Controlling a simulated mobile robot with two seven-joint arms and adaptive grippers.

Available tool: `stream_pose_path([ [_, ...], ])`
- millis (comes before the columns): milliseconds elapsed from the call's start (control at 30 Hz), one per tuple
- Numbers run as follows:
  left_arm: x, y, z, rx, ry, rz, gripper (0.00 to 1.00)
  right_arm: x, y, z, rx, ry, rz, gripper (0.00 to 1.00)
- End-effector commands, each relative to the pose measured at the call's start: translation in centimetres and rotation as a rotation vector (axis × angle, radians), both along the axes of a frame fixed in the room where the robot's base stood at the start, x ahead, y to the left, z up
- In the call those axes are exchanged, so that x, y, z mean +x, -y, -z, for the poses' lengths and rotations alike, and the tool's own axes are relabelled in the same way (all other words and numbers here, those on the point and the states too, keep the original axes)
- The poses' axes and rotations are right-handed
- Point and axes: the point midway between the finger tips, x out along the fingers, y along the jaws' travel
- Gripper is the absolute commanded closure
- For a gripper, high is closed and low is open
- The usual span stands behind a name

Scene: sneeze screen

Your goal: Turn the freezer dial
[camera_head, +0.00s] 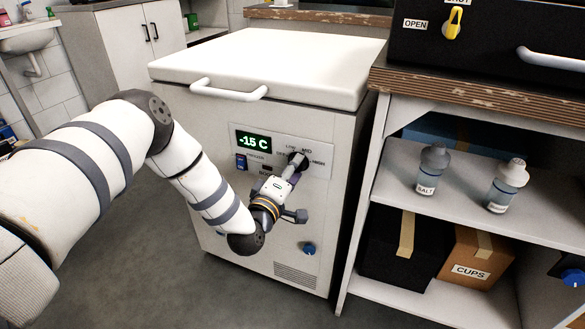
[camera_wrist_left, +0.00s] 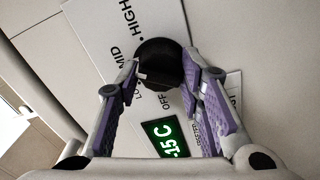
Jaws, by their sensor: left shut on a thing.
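The white freezer (camera_head: 227,184) stands in the middle of the head view, with its lid down. Its front panel has a green display (camera_head: 253,141) reading -15 C, also visible in the left wrist view (camera_wrist_left: 166,138). The black freezer dial (camera_head: 303,158) is at the panel's right, beside labels MID and HIGH. In the left wrist view the round black dial (camera_wrist_left: 160,60) sits between the two purple-grey fingers of my left gripper (camera_wrist_left: 163,74), which is shut on it. My right gripper is out of view.
A blue switch (camera_head: 241,161) is left on the panel; a blue knob (camera_head: 309,248) is low on the freezer. The lid handle (camera_head: 228,90) juts out above. Right is a shelf (camera_head: 460,196) with a salt shaker (camera_head: 432,168), another shaker (camera_head: 507,184) and a CUPS box (camera_head: 474,260).

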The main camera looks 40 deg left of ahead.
Motion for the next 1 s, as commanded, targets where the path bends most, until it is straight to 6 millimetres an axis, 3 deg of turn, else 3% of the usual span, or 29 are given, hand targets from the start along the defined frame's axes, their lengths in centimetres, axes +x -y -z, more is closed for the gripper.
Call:
stream_pose_path([
  [600,0.0,0.1,-0.2,0.508,-0.121,0.001,0.93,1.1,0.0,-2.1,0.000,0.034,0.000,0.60],
  [1000,0.0,0.0,0.0,0.693,-0.167,0.001,0.93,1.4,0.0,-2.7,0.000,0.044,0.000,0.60],
])
